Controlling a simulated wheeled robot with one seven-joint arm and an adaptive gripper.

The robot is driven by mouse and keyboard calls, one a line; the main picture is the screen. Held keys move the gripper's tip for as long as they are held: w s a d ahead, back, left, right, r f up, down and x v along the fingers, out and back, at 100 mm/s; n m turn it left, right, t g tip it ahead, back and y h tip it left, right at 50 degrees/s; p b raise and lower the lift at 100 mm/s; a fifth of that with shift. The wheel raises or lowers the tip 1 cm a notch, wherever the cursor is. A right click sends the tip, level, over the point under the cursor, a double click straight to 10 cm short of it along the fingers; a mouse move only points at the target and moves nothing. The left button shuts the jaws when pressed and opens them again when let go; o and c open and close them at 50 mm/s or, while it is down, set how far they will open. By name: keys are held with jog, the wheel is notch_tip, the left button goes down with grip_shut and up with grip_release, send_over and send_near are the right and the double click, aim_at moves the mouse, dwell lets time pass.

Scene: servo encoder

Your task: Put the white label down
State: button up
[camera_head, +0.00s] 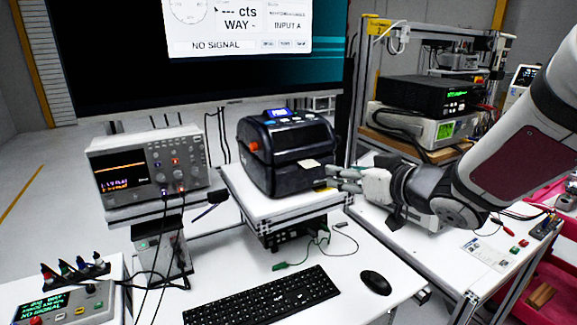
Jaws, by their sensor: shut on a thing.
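My gripper (343,180) is at the centre right, reaching left from my arm to the front of the black label printer (285,152). A small white label (309,163) shows at the printer's front, just left of and slightly above my fingertips. The fingers look close together, and I cannot make out clearly from this distance what is between them. A small yellow patch shows by the fingertips at the printer's lower right. The printer stands on a raised white platform (262,204).
An oscilloscope (148,167) stands left of the printer. A keyboard (262,297) and mouse (375,282) lie on the white desk in front. A monitor (210,75) hangs behind. A rack of instruments (430,95) stands at the right, beside a side table holding a paper sheet (490,254).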

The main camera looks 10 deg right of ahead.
aim_at(311, 165)
jog(key=r+x, duration=0.1)
jog(key=x, duration=0.3)
jog(key=w+r+b+x, duration=0.1)
jog(key=x, duration=0.4)
jog(key=d+x, duration=0.1)
jog(key=x, duration=0.4)
jog(key=shift+w+r+b, duration=0.25)
jog(key=shift+r+b, duration=0.05)
jog(key=shift+r, duration=0.1)
jog(key=f, duration=0.1)
jog(key=w+f, duration=0.1)
jog(key=shift+w+a+f, duration=0.1)
jog(key=shift+w+f, duration=0.05)
jog(key=shift+f, duration=0.5)
jog(key=shift+f, duration=0.25)
jog(key=o, duration=0.7)
jog(key=shift+c, duration=0.2)
